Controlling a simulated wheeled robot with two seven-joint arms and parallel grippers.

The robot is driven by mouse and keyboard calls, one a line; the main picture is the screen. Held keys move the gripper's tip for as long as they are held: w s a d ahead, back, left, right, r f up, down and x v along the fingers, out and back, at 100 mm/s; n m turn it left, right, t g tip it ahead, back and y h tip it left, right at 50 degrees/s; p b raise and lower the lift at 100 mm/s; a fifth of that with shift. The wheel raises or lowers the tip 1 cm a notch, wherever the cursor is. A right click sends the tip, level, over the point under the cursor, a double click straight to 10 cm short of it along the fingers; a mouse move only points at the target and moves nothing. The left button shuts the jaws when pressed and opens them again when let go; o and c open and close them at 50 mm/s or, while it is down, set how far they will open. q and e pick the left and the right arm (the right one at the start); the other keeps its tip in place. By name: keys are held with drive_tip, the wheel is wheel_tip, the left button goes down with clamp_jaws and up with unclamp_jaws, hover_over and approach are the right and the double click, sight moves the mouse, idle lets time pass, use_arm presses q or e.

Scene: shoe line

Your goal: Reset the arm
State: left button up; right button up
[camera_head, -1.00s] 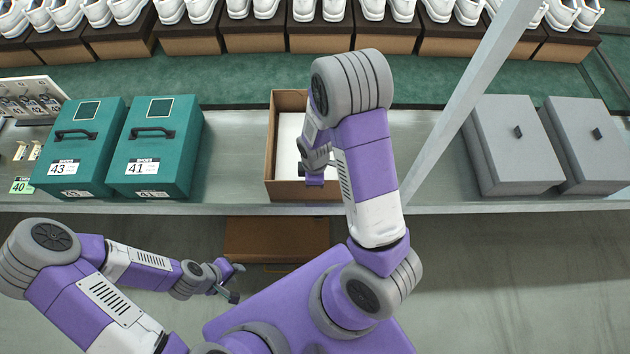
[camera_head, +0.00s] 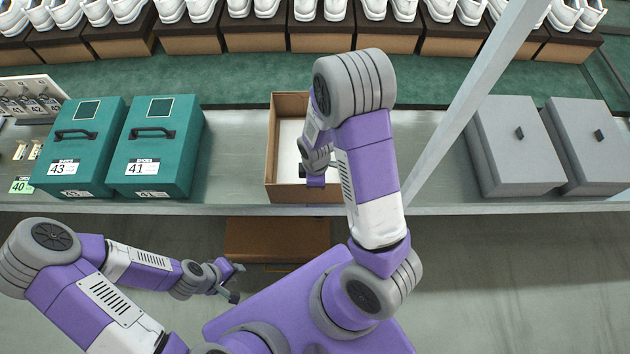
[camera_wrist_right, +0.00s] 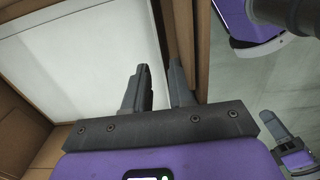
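My left gripper (camera_head: 234,283) hangs in front of the shelf at lower left in the head view, with its fingers apart and nothing between them. My right arm reaches over the open brown box (camera_head: 287,100) on the shelf. My right gripper is mostly hidden behind its own arm in the head view. In the right wrist view my right gripper (camera_wrist_right: 158,80) has its fingers apart, close to the box's side wall. No object shows held between them. The box has a white inner surface (camera_wrist_right: 85,60).
Two teal boxes, marked 43 (camera_head: 80,140) and 41 (camera_head: 158,130), stand left on the shelf. Two grey boxes (camera_head: 512,150) stand right, beyond a slanted pale post (camera_head: 470,95). Another brown box (camera_head: 275,238) sits below the shelf edge. White shoes line the back.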

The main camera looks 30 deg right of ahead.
wheel_tip(320, 180, up, 7)
drive_tip(key=p, duration=0.1)
drive_tip(key=shift+r+p, duration=0.2)
drive_tip(key=shift+p, duration=0.2)
